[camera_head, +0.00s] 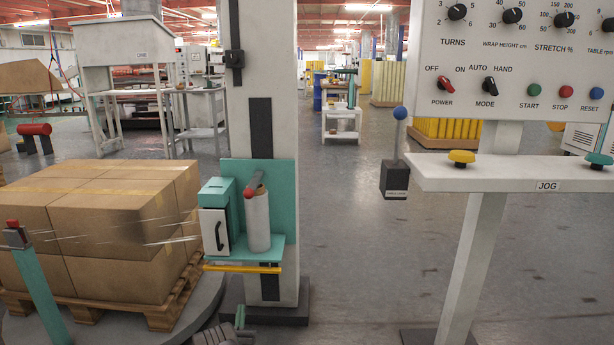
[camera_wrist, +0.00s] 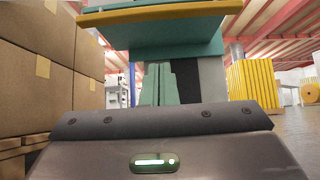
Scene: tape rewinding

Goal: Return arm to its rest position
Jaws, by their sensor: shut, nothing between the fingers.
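My gripper (camera_wrist: 159,70) shows in the wrist view as two teal fingers close together, shut and empty. In the head view only a small part of my gripper (camera_head: 239,314) and the grey arm shows at the bottom edge. It is low in front of the post (camera_head: 272,120), below the teal film carriage (camera_head: 270,245) and its yellow bar (camera_head: 243,268). The carriage holds a white film roll (camera_head: 257,222). In the wrist view the yellow bar (camera_wrist: 160,13) is overhead. No contact with the gripper shows.
Cartons (camera_head: 120,230) stand on a wooden pallet (camera_head: 90,310) at the left, with film strands stretched towards the carriage. A control panel (camera_head: 530,60) with a jog shelf (camera_head: 500,173) and its leg (camera_head: 468,250) stand at the right. The floor between post and leg is clear.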

